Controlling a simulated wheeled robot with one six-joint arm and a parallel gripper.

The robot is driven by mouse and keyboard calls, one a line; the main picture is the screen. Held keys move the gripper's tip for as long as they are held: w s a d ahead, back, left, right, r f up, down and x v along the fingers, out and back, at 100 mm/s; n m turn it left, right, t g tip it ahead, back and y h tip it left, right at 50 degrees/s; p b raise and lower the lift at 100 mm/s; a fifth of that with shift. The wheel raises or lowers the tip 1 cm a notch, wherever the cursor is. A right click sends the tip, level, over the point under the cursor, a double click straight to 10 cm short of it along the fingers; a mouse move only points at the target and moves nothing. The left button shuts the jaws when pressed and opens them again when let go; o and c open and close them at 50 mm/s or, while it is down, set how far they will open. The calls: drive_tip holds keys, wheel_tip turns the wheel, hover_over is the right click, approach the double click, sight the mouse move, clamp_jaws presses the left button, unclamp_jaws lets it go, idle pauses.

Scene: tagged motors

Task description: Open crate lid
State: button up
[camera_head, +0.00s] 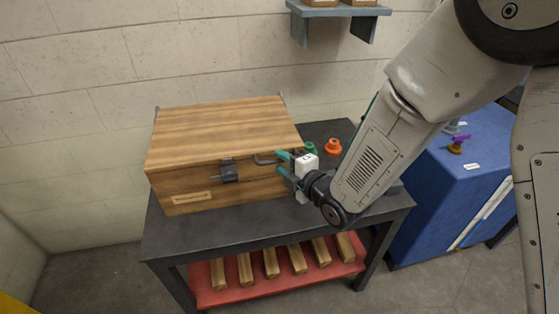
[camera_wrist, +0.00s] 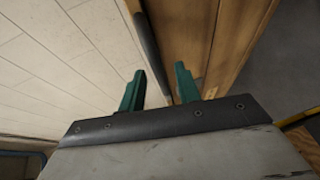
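The wooden crate (camera_head: 225,187) stands on the dark table with its flat plank lid (camera_head: 220,130) lying closed. A dark latch (camera_head: 230,171) sits at the middle of its front, with a pale label to the lower left. A dark bent handle (camera_head: 264,161) sticks out on the front right. My gripper (camera_head: 281,163) is at the crate's front right corner, teal fingers pointing left at the handle. In the wrist view the fingers (camera_wrist: 158,85) stand apart, and a dark bar (camera_wrist: 149,38) runs between them beside the crate's wood. I cannot tell whether they touch it.
Orange (camera_head: 333,147) and green (camera_head: 310,149) motor-like parts stand on the table (camera_head: 170,228) behind my gripper. A red lower shelf (camera_head: 285,287) holds several wooden blocks. A blue cabinet (camera_head: 440,205) is at right. A wall shelf (camera_head: 335,10) hangs above. Space above the lid is clear.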

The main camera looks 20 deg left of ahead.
drive_tip(key=shift+x, duration=1)
clamp_jaws()
